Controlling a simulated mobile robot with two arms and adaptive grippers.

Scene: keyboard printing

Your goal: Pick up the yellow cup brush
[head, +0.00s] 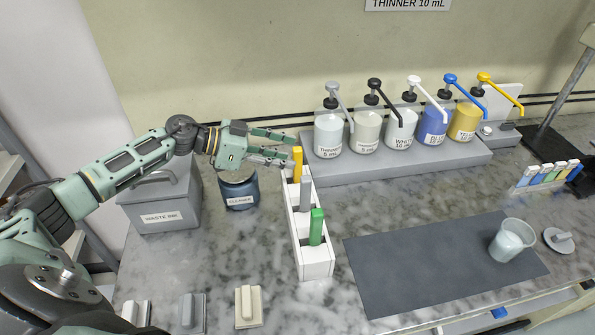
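The yellow cup brush (297,165) stands upright in the far slot of a narrow white holder (316,270). Only its yellow upper part shows above the slot; its lower end is hidden. My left gripper (296,150) is open, with its fingers level and pointing right at the top of the yellow brush. One finger lies on the far side and one on the near side, close to the handle. I cannot tell whether they touch it. My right gripper is not in view.
A grey brush (305,193) and a green brush (316,228) stand in the same holder. A pump bottle rack (400,165) is just right of the gripper. The cleaner jar (239,190) and waste ink bin (160,203) are left. A dark mat (420,270) with a cup (511,240) lies right.

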